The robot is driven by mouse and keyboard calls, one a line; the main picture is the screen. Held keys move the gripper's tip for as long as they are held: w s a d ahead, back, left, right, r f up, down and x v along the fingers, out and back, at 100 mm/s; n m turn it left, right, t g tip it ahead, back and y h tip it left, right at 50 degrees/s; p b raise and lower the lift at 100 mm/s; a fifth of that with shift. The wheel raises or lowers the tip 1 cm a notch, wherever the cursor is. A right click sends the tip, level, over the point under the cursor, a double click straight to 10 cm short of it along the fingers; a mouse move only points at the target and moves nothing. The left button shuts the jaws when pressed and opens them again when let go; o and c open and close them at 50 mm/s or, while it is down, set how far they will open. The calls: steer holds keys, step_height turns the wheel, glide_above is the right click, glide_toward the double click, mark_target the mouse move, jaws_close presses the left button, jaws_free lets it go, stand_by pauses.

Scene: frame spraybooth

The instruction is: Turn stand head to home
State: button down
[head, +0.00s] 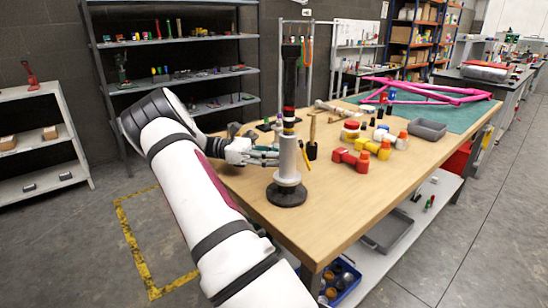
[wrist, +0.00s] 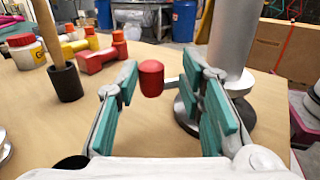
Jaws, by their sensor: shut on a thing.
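The stand (head: 288,160) is upright near the table's front left edge, with a silver post, a round black base (head: 287,194) and a dark upper part with red and yellow bands (head: 290,85). My gripper (head: 272,154) is beside the post at mid height, coming from the left. In the wrist view its teal-padded fingers (wrist: 162,82) stand either side of a red knob (wrist: 151,78) on a short grey bar leading toward the silver post (wrist: 232,45). The bar's far end is hidden behind a finger.
A black cup holding a wooden-handled tool (wrist: 66,82) stands close by. The front right tabletop is clear.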

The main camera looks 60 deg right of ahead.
steer(key=shift+s+a+y, duration=0.1)
steer(key=shift+s+y, duration=0.2)
steer(key=c, duration=1.4)
jaws_free()
steer(key=shift+w, duration=0.15)
steer(key=v, duration=0.9)
steer(key=shift+w+a+f, duration=0.15)
steer(key=shift+w+f, duration=0.05)
steer(key=shift+w, duration=0.1)
steer(key=shift+v, duration=1.1)
steer(key=shift+a, duration=0.1)
